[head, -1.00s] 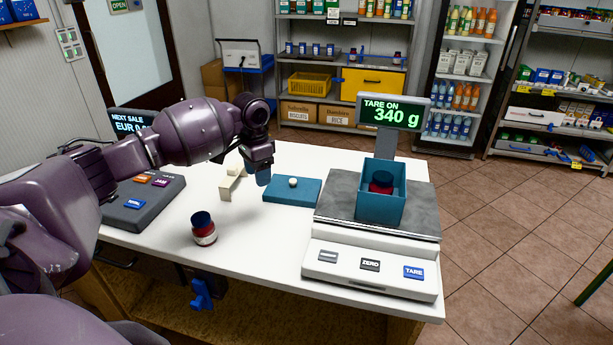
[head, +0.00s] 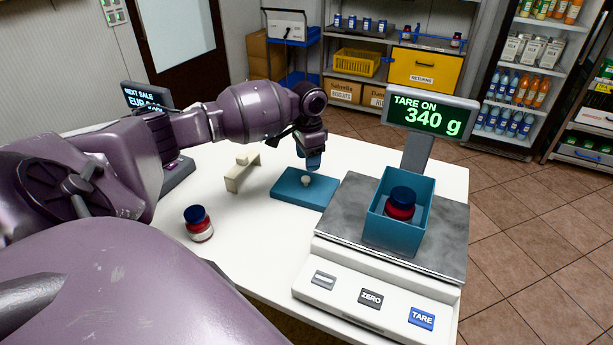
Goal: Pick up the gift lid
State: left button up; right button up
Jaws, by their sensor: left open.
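The gift lid (head: 290,192) is a flat teal slab with a small white knob (head: 306,181) on top, lying on the white counter. My left gripper (head: 313,164) is open and points down, just above and behind the knob in the picture. I cannot tell whether its fingers touch the knob. The teal gift box (head: 392,234) stands open on the scale with a red jar with a blue cap (head: 400,204) in it. My right gripper is not in view.
The scale (head: 455,255) stands close to the right of the lid; its display (head: 431,116) reads 340 g. A cream block-like stand (head: 241,174) is left of the lid. Another red jar (head: 199,224) stands nearer on the counter (head: 245,240).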

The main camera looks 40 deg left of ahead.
pick_arm(q)
jog(key=f, duration=0.5)
jog(key=shift+s+a, duration=0.1)
jog(key=shift+s, duration=0.3)
jog(key=shift+f, duration=0.55)
jog(key=c, duration=1)
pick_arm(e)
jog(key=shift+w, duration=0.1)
pick_arm(q)
jog(key=shift+r, duration=0.1)
notch_tip(320, 180, up, 9)
jog(key=shift+f+p, duration=0.2)
jog(key=shift+p, duration=0.1)
notch_tip(320, 180, up, 11)
send_over(306, 178)
jog(key=shift+r+p, duration=3.25)
jog(key=shift+r, duration=3.4)
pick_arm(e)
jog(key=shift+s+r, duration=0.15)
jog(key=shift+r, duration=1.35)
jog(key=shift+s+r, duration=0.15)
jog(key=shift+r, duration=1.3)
